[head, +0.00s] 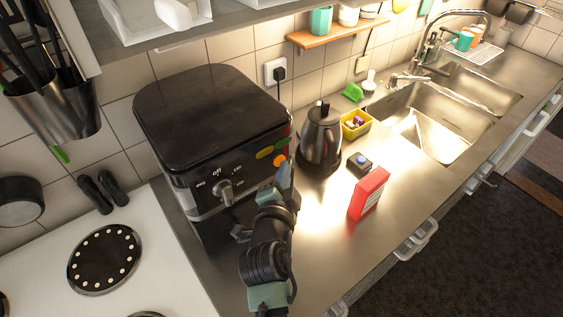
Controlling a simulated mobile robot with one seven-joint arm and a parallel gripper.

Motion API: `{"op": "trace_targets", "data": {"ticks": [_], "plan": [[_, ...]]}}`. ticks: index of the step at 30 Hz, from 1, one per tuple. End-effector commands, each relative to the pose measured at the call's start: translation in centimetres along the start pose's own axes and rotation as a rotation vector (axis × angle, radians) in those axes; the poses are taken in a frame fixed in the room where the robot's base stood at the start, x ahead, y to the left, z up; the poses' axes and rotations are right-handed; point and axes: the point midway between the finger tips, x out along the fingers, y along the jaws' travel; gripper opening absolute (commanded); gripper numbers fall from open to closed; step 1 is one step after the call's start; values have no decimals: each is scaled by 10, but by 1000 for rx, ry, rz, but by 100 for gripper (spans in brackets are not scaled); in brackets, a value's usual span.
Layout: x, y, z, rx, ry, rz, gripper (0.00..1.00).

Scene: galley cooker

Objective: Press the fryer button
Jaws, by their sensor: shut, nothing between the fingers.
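The fryer (205,105) is a large black box-shaped appliance on the metal counter, left of centre in the head view. Its front has a silver knob (225,190) with white markings around it, including "off". On the right of the front are coloured round spots that look like buttons: a yellow-green one (264,153), a green one above right of it and an orange one (279,161). My gripper (286,172) is shut and empty, pointing up just below the orange button. I cannot tell whether it touches the fryer. My arm hides part of the lower right front.
A dark kettle (321,138) stands close to the right of the fryer. A white hob (130,265) lies left. A shelf overhangs above.

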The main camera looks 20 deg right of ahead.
Motion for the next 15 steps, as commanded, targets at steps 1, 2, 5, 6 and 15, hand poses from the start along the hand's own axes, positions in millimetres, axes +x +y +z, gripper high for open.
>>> {"op": "trace_targets", "data": {"ticks": [1, 2, 5, 6, 15], "plan": [[1, 0, 1, 0, -1, -1, 0], [1, -1, 1, 0, -1, -1, 0], [0, -1, 1, 0, -1, -1, 0], [0, -1, 1, 0, -1, -1, 0], [-3, 1, -1, 0, -2, -1, 0]]}}
